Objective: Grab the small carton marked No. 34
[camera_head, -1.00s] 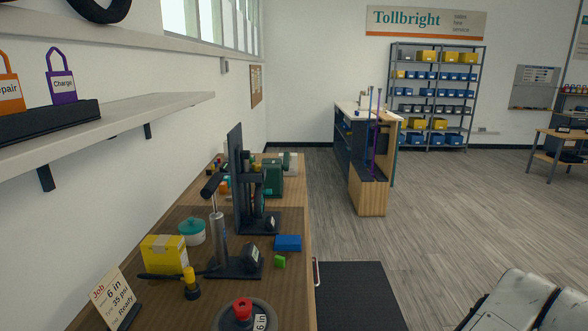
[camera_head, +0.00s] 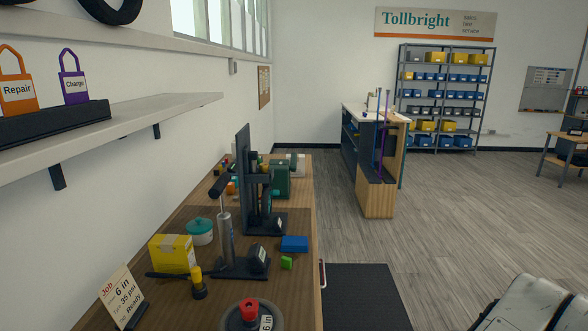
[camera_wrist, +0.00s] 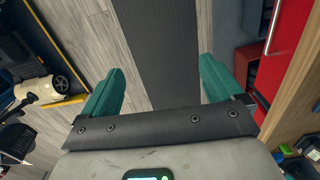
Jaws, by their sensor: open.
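A small yellow carton (camera_head: 172,254) stands on the wooden workbench (camera_head: 160,308), left of a floor pump. I cannot read a No. 34 on it. A blue block-like box (camera_head: 295,243) lies near the bench's right edge, with no number legible. My gripper (camera_wrist: 158,88) shows in the wrist view with its two teal fingers wide apart and nothing between them. It points down over a dark floor mat (camera_wrist: 158,45). It is out of sight in the head view, and no carton lies between its fingers.
The bench also holds a pump (camera_head: 227,240), a black press-like stand (camera_head: 250,185), a teal-lidded jar (camera_head: 200,231), a job card (camera_head: 122,296) and a small green block (camera_head: 286,263). A wall shelf (camera_head: 130,125) juts out above its left side.

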